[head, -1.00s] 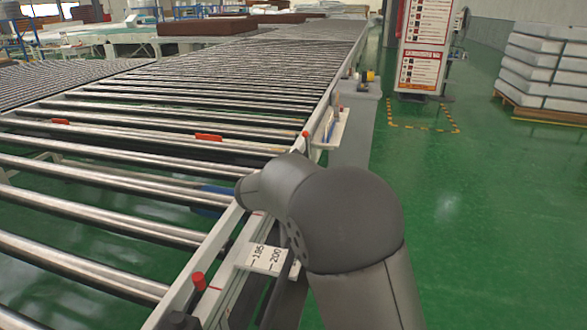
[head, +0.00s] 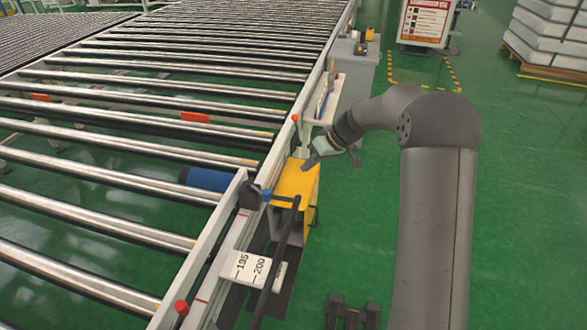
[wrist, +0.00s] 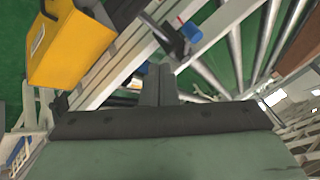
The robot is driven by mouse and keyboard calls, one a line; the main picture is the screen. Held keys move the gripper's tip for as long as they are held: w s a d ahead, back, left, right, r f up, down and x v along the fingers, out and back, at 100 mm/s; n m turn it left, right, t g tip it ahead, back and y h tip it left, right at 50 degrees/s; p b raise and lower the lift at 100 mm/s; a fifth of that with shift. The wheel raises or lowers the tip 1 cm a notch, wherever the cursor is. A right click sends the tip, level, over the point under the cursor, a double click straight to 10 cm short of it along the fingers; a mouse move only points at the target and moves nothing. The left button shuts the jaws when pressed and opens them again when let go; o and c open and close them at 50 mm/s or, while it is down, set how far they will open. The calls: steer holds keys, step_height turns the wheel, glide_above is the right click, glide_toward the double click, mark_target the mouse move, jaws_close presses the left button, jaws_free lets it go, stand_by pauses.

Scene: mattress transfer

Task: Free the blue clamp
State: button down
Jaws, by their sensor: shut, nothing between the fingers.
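A small blue clamp piece (head: 266,195) with a black part beside it sits on the conveyor's side rail, left of a yellow box (head: 295,180). The blue piece also shows at the top of the wrist view (wrist: 190,31), past my fingertips and next to the black part. My gripper (head: 311,162) is shut and empty, above and right of the yellow box. Its closed fingers (wrist: 158,72) point toward the rail in the wrist view, apart from the blue piece. How the clamp grips the rail is too small to tell.
A long black bar (head: 276,262) runs from near the clamp past a white scale plate (head: 250,266) marked 195 and 200. A blue cylinder (head: 209,179) lies among the rollers. Red knobs (head: 181,308) stand along the rail.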

steer(key=p+x, duration=0.2)
steer(key=x, duration=0.6)
steer(key=shift+s+a+f, duration=0.1)
steer(key=shift+a+f, duration=0.1)
steer(key=shift+a, duration=0.05)
steer(key=a, duration=0.1)
steer(key=s+a+p, duration=0.2)
steer(key=shift+a+f, duration=0.3)
steer(key=shift+a, duration=0.05)
steer(key=shift+f+b, duration=0.1)
steer(key=shift+b, duration=0.25)
